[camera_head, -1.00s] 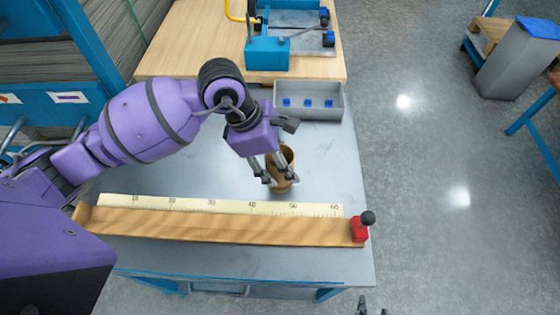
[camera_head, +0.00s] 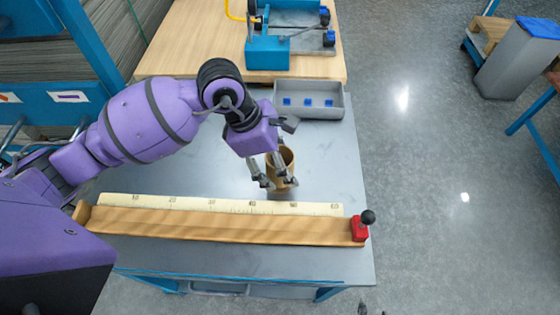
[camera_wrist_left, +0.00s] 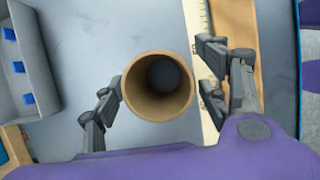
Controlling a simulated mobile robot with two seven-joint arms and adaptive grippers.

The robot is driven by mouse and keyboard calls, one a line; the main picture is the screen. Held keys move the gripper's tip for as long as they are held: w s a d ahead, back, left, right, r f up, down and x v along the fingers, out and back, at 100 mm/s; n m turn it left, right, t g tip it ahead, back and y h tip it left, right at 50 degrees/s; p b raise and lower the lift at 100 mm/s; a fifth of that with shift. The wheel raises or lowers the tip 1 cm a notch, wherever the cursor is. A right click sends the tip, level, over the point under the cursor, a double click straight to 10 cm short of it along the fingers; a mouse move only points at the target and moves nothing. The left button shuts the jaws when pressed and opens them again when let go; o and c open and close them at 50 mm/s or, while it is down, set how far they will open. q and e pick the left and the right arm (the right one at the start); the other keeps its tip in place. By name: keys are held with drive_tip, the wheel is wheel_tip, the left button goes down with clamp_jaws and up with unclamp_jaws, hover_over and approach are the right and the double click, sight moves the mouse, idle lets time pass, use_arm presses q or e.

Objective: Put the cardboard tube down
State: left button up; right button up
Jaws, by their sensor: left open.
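The cardboard tube (camera_head: 287,160) is brown and hollow and stands upright on the grey table, just behind the ruler. Its open top also shows in the left wrist view (camera_wrist_left: 158,86). My left gripper (camera_head: 275,184) is open, with one finger on each side of the tube. In the left wrist view a gap shows on the right between tube and finger; the left finger (camera_wrist_left: 105,104) is close to the tube wall, and contact is unclear. The tube's base is partly hidden by the fingers. Dark tips at the bottom edge (camera_head: 372,310) appear to be my right gripper, mostly out of view.
A wooden rail with a ruler scale (camera_head: 220,224) runs along the table front, with a red stop and black knob (camera_head: 360,226) at its right end. A grey bin (camera_head: 309,106) with blue pieces stands behind the tube. The table left of the tube is clear.

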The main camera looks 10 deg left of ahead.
use_arm(q)
drive_tip(key=v, duration=1.1)
drive_tip(key=shift+r, duration=0.3)
drive_tip(key=shift+s, duration=0.1)
